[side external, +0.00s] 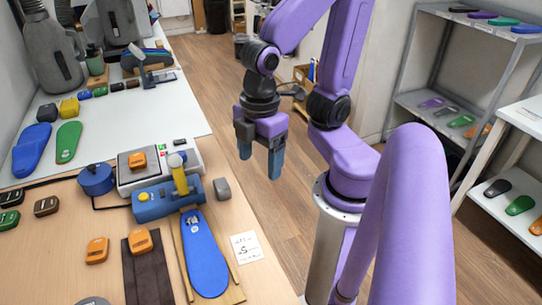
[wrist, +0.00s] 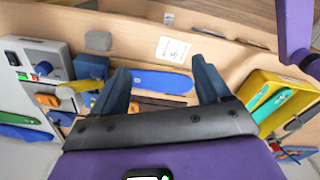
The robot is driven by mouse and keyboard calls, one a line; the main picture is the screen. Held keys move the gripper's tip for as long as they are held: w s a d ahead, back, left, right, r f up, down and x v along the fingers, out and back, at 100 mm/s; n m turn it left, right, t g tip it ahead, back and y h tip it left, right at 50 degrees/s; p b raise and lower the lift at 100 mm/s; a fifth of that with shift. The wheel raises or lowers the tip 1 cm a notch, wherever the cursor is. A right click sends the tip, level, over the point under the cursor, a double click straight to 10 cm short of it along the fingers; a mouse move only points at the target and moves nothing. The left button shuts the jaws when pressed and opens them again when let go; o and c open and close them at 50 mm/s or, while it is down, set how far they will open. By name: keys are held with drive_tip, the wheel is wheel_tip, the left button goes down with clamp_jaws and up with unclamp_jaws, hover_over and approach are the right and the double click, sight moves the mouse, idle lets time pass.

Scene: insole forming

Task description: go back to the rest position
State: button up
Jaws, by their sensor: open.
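My gripper (side external: 260,166) hangs with its fingers pointing down, beyond the right edge of the wooden table and over the floor in the side view. Its two blue-grey fingers are apart with nothing between them. In the wrist view my gripper (wrist: 160,68) is also open and empty. A long blue insole (side external: 205,255) lies on a wooden board in the side view, clear of the fingers. The insole also shows in the wrist view (wrist: 162,82), seen beyond the gap between the fingers.
A blue clamp device with a yellow lever (side external: 160,205) stands at the insole's far end. A grey-white control box (side external: 145,165), a grey block (side external: 222,189) and a white card (side external: 246,247) are close by. Shelves (side external: 440,110) stand at right.

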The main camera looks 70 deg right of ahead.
drive_tip(key=shift+s+d+f+m, duration=0.2)
drive_tip(key=shift+s+d, duration=0.1)
drive_tip(key=shift+s, duration=0.2)
drive_tip(key=shift+s+d+f+m, duration=0.1)
drive_tip(key=shift+s+d+m, duration=0.15)
drive_tip(key=shift+s, duration=0.25)
